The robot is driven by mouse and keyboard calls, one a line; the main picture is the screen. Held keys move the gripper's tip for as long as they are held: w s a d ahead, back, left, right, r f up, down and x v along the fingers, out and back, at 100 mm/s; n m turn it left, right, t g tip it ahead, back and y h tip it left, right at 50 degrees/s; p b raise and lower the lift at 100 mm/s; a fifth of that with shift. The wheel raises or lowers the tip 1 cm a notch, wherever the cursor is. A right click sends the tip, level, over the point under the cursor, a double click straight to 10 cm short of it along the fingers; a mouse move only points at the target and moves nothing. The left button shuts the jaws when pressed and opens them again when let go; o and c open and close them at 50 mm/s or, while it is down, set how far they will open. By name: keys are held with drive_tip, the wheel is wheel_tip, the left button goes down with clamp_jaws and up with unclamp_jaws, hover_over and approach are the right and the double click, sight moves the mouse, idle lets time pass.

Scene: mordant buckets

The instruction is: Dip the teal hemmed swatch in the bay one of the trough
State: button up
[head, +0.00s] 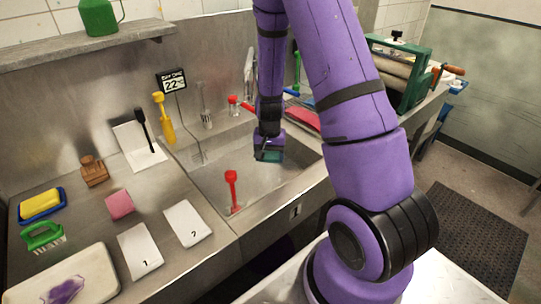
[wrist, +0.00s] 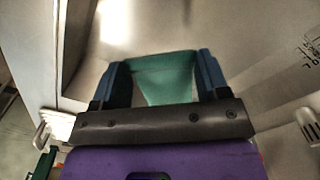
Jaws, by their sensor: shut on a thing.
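The teal swatch (wrist: 166,76) hangs between the two fingers of my gripper (wrist: 163,80) in the wrist view, its lower part narrowing away from the camera. My gripper (head: 268,156) is shut on it and shows in the head view over the steel trough (head: 215,175), toward its far right part. In the head view the swatch is mostly hidden by the fingers, with only a small teal patch in sight. The trough's bays cannot be told apart clearly; dark markings show on its wall at the right of the wrist view.
A red-handled tool (head: 232,190) stands at the trough's front left. A yellow tool (head: 163,118) stands behind. A green-framed roller machine (head: 402,75) is at the right.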

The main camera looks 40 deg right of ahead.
drive_tip(key=shift+r, duration=0.1)
drive_tip(key=shift+r, duration=2.4)
